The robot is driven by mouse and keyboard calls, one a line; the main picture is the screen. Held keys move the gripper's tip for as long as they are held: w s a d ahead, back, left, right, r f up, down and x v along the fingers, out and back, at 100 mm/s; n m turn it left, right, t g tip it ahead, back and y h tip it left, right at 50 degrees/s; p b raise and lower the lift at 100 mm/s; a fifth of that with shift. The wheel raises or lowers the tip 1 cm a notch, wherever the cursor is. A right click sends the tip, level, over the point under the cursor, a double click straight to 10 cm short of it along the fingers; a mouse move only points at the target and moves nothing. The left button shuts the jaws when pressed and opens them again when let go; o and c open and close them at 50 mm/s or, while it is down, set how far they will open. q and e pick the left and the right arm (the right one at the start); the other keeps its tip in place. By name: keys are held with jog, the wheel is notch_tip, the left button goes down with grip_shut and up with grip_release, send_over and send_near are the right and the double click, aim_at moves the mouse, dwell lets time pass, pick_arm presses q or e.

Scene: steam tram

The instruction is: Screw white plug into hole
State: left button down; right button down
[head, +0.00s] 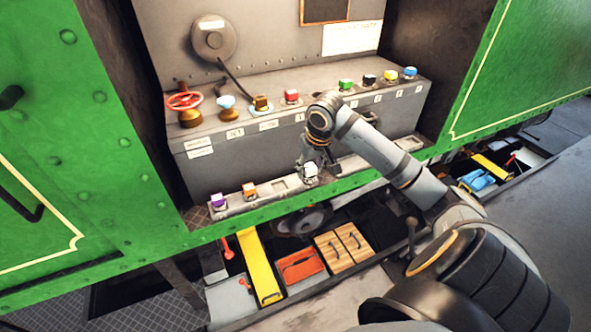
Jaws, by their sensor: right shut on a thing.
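The white plug (311,171) is at the front lower ledge of the grey box, in the grasp of my right gripper (313,165). The gripper points down, its fingers shut around the plug. The plug looks upright at the ledge; whether it sits in a socket or just above it I cannot tell. Along the box's top edge is a row of coloured plugs, with a red plug (291,96) and a green plug (345,84) either side of my wrist. My left gripper is out of view.
A purple plug (218,200) and an orange plug (249,190) stand on the lower ledge (283,184). A red valve wheel (184,100) and a blue-topped knob (226,104) stand at the box's left. Green tram walls flank the opening. Tool trays lie below the green sill.

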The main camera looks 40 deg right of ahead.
jog(key=shift+s+r, duration=0.4)
jog(key=shift+s, duration=0.3)
jog(key=w+a+f+n, duration=0.2)
jog(key=w+a+f, duration=0.2)
jog(key=a+f, duration=0.55)
jog(key=s+a+f, duration=0.1)
jog(key=a, duration=1)
jog(key=shift+s+a+n+y, duration=0.3)
jog(key=shift+s+n+y, duration=0.05)
jog(key=shift+n+y, duration=0.05)
